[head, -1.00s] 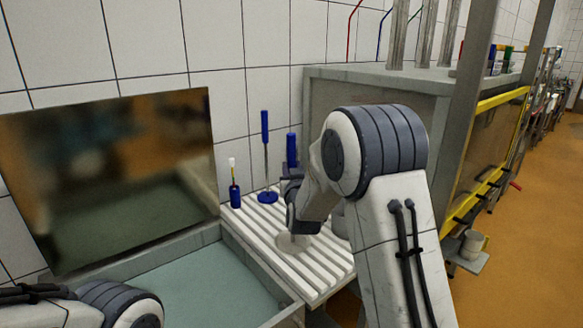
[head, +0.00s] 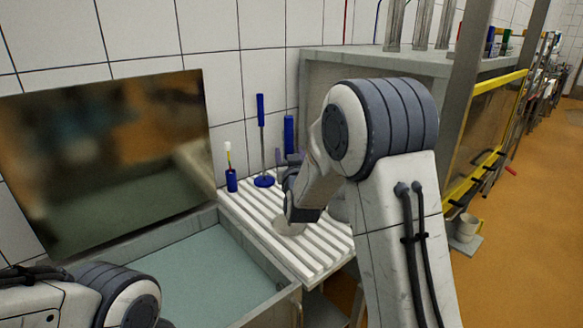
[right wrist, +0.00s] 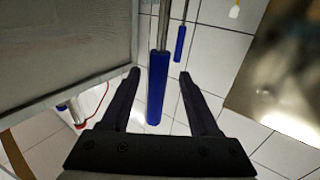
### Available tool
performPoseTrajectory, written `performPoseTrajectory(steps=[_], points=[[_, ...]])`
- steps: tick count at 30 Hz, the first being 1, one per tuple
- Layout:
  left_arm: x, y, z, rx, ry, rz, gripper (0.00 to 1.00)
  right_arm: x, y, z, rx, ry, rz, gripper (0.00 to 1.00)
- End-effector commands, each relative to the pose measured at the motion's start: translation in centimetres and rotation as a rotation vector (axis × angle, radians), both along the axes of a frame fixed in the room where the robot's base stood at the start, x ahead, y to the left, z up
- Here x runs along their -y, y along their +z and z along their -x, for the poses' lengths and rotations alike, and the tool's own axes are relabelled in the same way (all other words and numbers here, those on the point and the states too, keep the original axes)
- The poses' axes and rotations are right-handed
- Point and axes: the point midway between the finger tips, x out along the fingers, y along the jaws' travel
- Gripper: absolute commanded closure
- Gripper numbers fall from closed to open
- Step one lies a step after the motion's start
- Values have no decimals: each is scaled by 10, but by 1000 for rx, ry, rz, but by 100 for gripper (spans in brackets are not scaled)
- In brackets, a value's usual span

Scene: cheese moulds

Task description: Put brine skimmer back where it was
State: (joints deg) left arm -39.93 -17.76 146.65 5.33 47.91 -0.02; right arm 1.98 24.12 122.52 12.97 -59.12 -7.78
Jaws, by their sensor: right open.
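A blue-handled tool, which I take for the brine skimmer, has its handle (head: 289,132) upright at the back of the white slatted rack. A pale round disc (head: 289,226) lies low on the slats, partly covered by my right gripper; I cannot tell whether it belongs to this tool. My right gripper (head: 291,164) is open. In the right wrist view the blue handle (right wrist: 158,92) and its steel shaft (right wrist: 164,25) show between the spread fingers (right wrist: 160,76), with gaps on both sides. My left gripper is out of view.
Another blue-handled tool (head: 261,110) with a round blue foot and a small brush (head: 229,160) in a blue holder stand left of it on the rack (head: 260,215). The sink (head: 205,285) is at front left. A grey cabinet (head: 430,63) is close on the right.

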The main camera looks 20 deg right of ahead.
Motion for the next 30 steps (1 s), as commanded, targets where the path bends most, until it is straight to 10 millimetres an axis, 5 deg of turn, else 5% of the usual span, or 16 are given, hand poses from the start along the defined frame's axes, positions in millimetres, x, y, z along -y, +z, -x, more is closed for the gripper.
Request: performPoseTrajectory(steps=[12,23,26,30], points=[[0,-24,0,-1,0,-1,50,-20,-4,82,2,2,0,38],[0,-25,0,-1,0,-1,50,-29,-6,96,-19,18,-7,38],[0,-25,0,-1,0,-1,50,-55,-19,98,-103,88,-31,38],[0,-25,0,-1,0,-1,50,-123,-56,123,-351,270,-73,38]])
